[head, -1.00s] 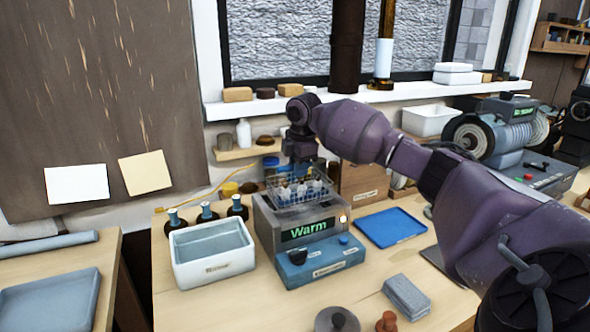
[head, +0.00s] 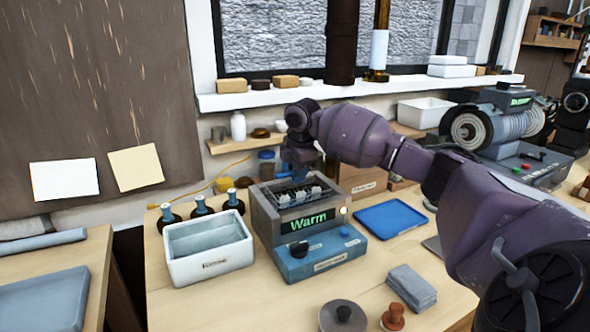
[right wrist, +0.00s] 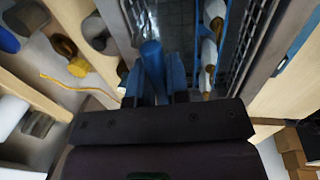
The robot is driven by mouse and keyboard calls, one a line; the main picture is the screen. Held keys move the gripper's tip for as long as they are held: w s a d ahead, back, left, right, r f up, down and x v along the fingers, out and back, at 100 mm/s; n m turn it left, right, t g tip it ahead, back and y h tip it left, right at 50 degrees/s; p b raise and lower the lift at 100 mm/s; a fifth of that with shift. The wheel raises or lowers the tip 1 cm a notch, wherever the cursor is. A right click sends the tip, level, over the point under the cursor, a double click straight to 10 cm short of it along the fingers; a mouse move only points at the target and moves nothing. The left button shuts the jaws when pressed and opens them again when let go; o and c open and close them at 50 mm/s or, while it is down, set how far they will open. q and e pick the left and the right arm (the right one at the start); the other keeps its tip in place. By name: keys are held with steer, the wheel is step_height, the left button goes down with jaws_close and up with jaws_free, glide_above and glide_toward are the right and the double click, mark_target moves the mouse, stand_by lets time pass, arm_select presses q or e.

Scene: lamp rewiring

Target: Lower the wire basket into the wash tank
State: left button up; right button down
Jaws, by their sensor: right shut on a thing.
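The wash tank (head: 263,215) is a grey metal box with a blue control front and a green "Warm" display. The wire basket (head: 298,192) sits low inside the tank's opening, with several white pieces in it. My right gripper (head: 299,168) is above the tank's back edge, shut on the basket's blue handle. In the right wrist view the gripper (right wrist: 153,75) pinches that handle, and the basket (right wrist: 210,60) with white and brass pieces lies inside the tank walls. I cannot tell whether the basket touches the tank floor. My left gripper is out of view.
A white rinse tub (head: 207,250) stands left of the tank, with several dark bottles behind it. A blue tray (head: 391,217) lies to the right. A grey block (head: 411,287), a round lid (head: 343,318) and a brown knob (head: 394,318) are in front.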

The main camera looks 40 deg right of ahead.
mark_target(297, 190)
steer(key=shift+f+b, duration=0.35)
steer(key=shift+f, duration=0.6)
step_height(297, 190, down, 2)
steer(key=shift+b, duration=0.55)
steer(key=shift+f, duration=0.65)
steer(key=shift+f, duration=0.1)
steer(key=c, duration=1)
jaws_free()
